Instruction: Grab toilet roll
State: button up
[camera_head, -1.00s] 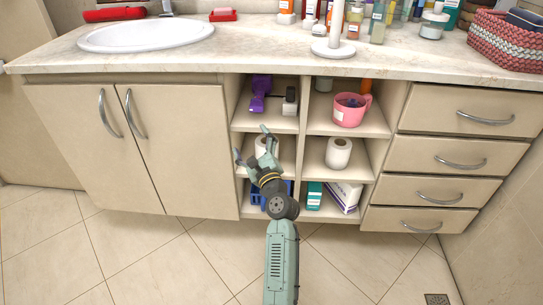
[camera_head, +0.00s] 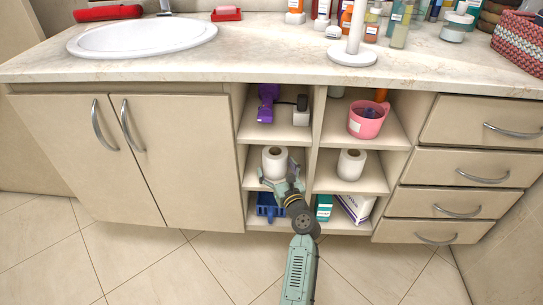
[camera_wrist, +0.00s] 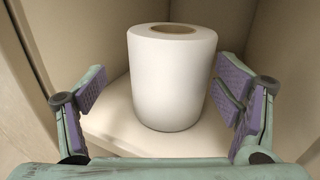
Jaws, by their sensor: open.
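A white toilet roll (camera_head: 275,162) stands upright on the middle shelf of the left column of open cubbies. In the wrist view the same roll (camera_wrist: 172,85) stands between the purple-padded fingers, with a visible gap on each side. My gripper (camera_head: 278,177) is open at the front of that cubby; it also shows in the wrist view (camera_wrist: 165,108). The fingers are not closed on the roll. A second white toilet roll (camera_head: 351,165) stands upright on the middle shelf of the right column.
Cubby walls close in on both sides of the near roll. Above it are a purple item (camera_head: 267,103) and a small dark-and-white item. A blue basket (camera_head: 268,207) and boxes (camera_head: 354,207) are below.

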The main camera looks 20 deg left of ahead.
jog(key=shift+w+a+f, duration=0.15)
jog(key=shift+w, duration=0.35)
jog(key=x, duration=0.6)
jog(key=shift+w+f, duration=0.1)
jog(key=shift+w, duration=0.35)
jog(key=shift+c, duration=0.3)
jog(key=c, duration=1)
